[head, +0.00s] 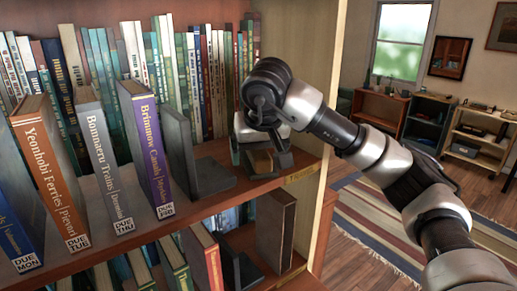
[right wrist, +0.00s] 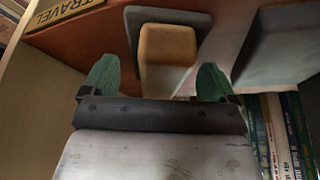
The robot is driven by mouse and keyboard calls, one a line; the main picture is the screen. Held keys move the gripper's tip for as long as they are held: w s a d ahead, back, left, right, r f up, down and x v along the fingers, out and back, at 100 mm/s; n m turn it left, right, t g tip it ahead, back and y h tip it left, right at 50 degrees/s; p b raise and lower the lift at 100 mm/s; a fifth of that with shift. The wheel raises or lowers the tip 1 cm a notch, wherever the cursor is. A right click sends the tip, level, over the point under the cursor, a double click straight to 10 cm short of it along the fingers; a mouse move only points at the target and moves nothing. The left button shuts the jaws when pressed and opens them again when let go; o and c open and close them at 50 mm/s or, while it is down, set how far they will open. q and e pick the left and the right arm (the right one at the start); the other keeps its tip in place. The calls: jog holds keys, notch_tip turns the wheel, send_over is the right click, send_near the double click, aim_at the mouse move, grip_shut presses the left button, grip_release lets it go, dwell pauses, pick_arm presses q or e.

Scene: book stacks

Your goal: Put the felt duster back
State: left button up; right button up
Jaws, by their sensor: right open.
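The felt duster, a tan wooden block on a dark grey pad, sits at the right end of the upper shelf in the head view (head: 261,162). In the right wrist view the duster (right wrist: 167,46) lies ahead, between my fingers. My right gripper (head: 262,156) is over it, with its fingers apart. In the right wrist view the green fingertips of my right gripper (right wrist: 157,78) stand open on either side of the block's near end, with nothing clamped. Whether a finger touches the duster cannot be told. My left gripper is not in view.
A dark grey bookend (head: 184,150) stands left of the duster, beside a purple book (head: 147,140) and other large books. A row of books (head: 195,75) fills the back. The shelf's upright side panel (head: 315,60) is close to my right arm. A lower shelf holds more books.

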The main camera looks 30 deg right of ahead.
jog(key=v, duration=1.2)
jog(key=shift+r+b, duration=0.15)
jog(key=shift+b, duration=0.3)
jog(key=shift+d, duration=0.1)
